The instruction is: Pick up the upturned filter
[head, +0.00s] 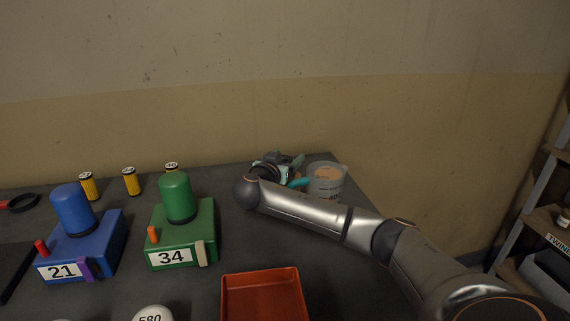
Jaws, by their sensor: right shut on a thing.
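My right gripper (285,164) is at the back right of the dark bench, near the wall, mostly hidden behind my own wrist. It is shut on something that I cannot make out. Teal and pale parts show around it. No upturned filter can be clearly told apart in this view. Several small yellow cylinders with white number labels stand upright at the back: one at left (88,187), one in the middle (132,182) and one behind the green unit (171,168). My left gripper is not in view.
A clear tub (328,184) stands right of my right wrist. A blue unit marked 21 (75,262) and a green unit marked 34 (205,228) stand at left. An empty red tray (262,282) lies in front. A shelf (530,215) is at far right.

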